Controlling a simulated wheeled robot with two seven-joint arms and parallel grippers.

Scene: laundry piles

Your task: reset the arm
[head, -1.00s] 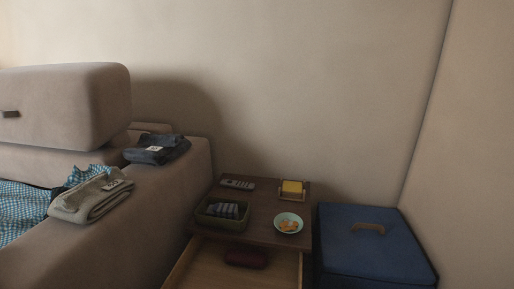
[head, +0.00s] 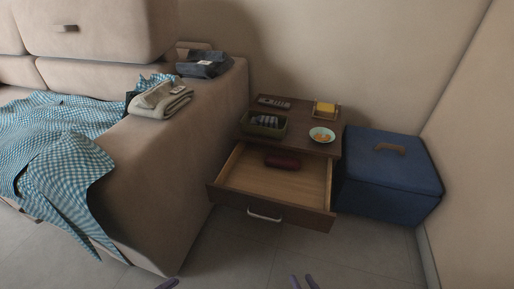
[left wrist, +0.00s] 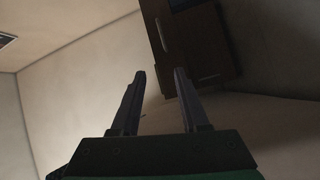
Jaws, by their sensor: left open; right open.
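Most of both arms is out of view.
An open drawer (head: 232,182) holding a dark red item (head: 282,161) juts from the side table (head: 284,113). A beige sofa (head: 172,185) with checkered cloth (head: 66,165) stands left, a blue box (head: 392,190) right. Floor between is clear.

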